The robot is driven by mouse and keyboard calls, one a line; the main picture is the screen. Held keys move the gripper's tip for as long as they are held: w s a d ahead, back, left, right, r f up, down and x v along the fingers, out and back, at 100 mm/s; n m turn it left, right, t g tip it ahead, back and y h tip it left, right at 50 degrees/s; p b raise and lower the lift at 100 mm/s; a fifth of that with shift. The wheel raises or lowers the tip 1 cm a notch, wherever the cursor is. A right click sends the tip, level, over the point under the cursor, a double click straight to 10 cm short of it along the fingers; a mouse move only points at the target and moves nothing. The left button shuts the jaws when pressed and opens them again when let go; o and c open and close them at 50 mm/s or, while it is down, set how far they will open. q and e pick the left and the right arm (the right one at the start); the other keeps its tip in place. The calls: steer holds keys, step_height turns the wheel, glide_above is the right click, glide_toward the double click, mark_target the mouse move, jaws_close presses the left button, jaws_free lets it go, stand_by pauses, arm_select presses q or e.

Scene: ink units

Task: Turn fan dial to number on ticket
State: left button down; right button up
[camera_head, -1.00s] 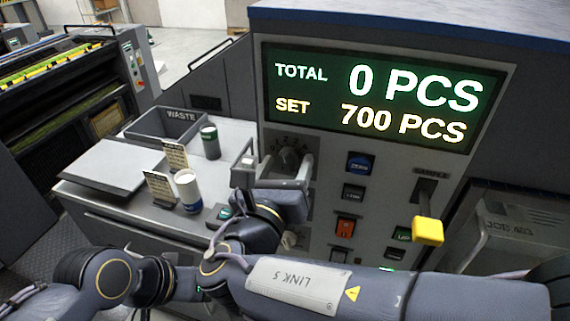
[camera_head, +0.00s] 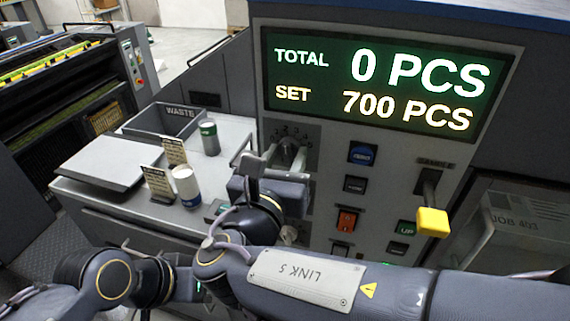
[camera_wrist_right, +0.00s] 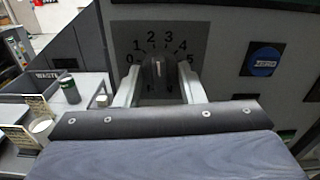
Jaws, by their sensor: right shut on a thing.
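The fan dial (camera_head: 291,153) is a dark round knob on the grey panel below the display, partly hidden by my right gripper in the head view. In the right wrist view the dial (camera_wrist_right: 157,72) sits under a scale from 0 to 5, and a pale mark on it points up, around between 2 and 3. My right gripper (camera_wrist_right: 160,88) is shut on the dial, one finger on each side; it also shows in the head view (camera_head: 275,165). A sheet marked JOB 403 (camera_head: 525,222) is at the right; its smaller print is unreadable. My left gripper is not in view.
The display (camera_head: 385,85) reads TOTAL 0 PCS, SET 700 PCS. A blue button (camera_head: 361,153), a red switch (camera_head: 346,220) and a yellow-ended lever (camera_head: 432,221) are right of the dial. Left are two cans, small cards (camera_head: 158,184) and a WASTE bin (camera_head: 165,121).

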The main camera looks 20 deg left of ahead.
steer(key=m+b, duration=0.2)
steer(key=shift+f+m+b, duration=0.2)
steer(key=shift+m+b, duration=0.1)
steer(key=shift+b, duration=0.1)
steer(key=shift+r+m+b, duration=0.15)
steer(key=shift+m+b, duration=0.45)
steer(key=o, duration=1)
steer(key=shift+s, duration=0.1)
steer(key=s+b, duration=0.1)
steer(key=s, duration=0.6)
steer(key=shift+s+a, duration=0.15)
steer(key=shift+s, duration=0.2)
